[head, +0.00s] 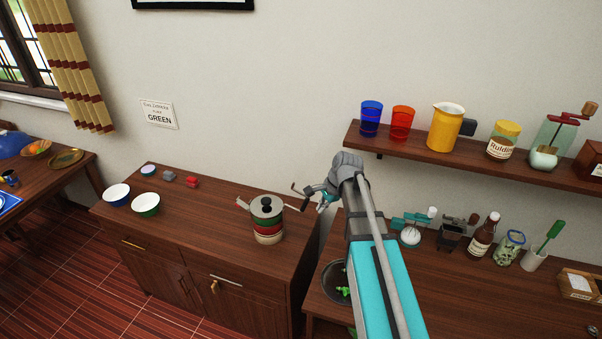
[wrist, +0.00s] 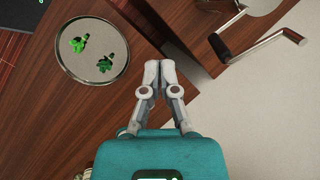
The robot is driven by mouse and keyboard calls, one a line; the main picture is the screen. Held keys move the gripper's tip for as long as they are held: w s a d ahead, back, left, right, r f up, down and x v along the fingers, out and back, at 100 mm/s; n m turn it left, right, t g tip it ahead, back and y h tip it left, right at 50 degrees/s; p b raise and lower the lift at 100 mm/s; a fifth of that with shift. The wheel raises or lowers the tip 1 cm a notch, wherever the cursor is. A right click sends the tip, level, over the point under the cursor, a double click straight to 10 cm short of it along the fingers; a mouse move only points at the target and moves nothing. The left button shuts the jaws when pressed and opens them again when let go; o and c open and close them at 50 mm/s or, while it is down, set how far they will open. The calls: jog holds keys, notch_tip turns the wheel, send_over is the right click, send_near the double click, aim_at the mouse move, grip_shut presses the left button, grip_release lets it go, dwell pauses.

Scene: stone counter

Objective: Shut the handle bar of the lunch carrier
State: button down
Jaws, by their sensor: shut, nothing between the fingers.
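The lunch carrier (head: 268,237) stands upright on the left wooden counter, near its right end. It is a round stack with a grey lid and green, red and cream tiers. A bar with a dark end (head: 303,205) sticks out to its right, and another short part sticks out at its left. In the wrist view a metal bar with a dark grip (wrist: 263,45) shows at the upper right, apart from my fingers.
A gap separates the left counter from the right one, which bears a round tray with green pieces (wrist: 92,82). Two bowls (head: 146,204) stand at the left. A shelf (head: 470,157) with cups and a pitcher hangs at the right. The left counter's front is clear.

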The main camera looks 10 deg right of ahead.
jog(key=w+d+r+m+y+p, duration=0.1)
jog(key=w+d+r+m+p, duration=0.1)
jog(key=w+r+m, duration=0.2)
jog(key=w+d+r+m+t+p, duration=0.1)
jog(key=w+d+r+m+p, duration=0.1)
jog(key=w+r+m+p, duration=0.1)
jog(key=shift+w+r+m+y, duration=0.4)
jog(key=shift+w+r, duration=0.2)
jog(key=shift+w, duration=0.1)
jog(key=shift+f, duration=0.15)
jog(key=b+x, duration=0.2)
jog(key=x, duration=0.1)
jog(key=a+b+x, duration=0.1)
jog(key=b+x, duration=0.2)
jog(key=r+b+x, duration=0.1)
jog(key=b+x, duration=0.1)
jog(key=x, duration=0.2)
jog(key=shift+w+a, duration=0.25)
jog(key=shift+w, duration=0.1)
jog(key=shift+w+a+r, duration=0.15)
jog(key=shift+w+a, duration=0.05)
jog(key=shift+a, duration=0.3)
jog(key=shift+w+a+r, duration=0.1)
jog(key=shift+w+a, duration=0.05)
jog(key=shift+a, duration=0.4)
